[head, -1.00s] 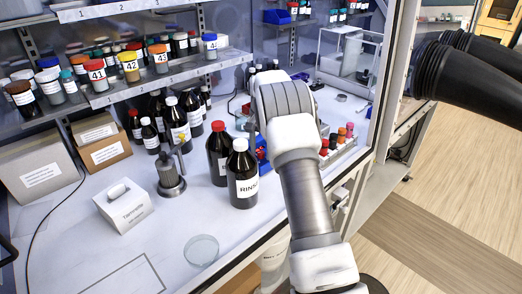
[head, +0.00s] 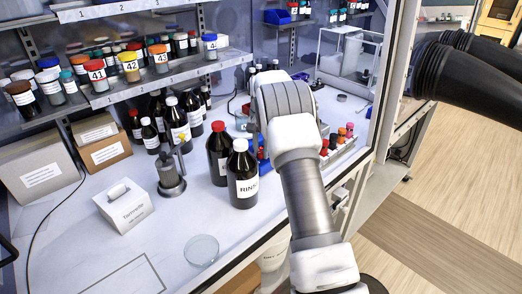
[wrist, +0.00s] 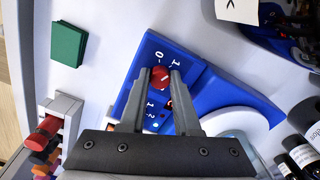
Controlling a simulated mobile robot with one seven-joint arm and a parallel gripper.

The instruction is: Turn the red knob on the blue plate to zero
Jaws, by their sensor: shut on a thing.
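The red knob (wrist: 160,75) is on the blue plate (wrist: 205,85) in the middle of the wrist view. White marks, among them 0, 1 and 2, are printed on the plate around and below the knob. My gripper (wrist: 160,78) is over the plate with its two fingers on either side of the knob, shut on it. The knob's pointer is too small to read clearly. In the head view my arm hides the knob and most of the blue plate.
A rack with red-capped and dark-capped items (wrist: 50,130) stands left of the plate in the wrist view. A green block (wrist: 68,44) lies at upper left. Dark bottles (wrist: 300,150) stand close at right. In the head view, the RINSE bottle (head: 242,178) stands just left of my arm.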

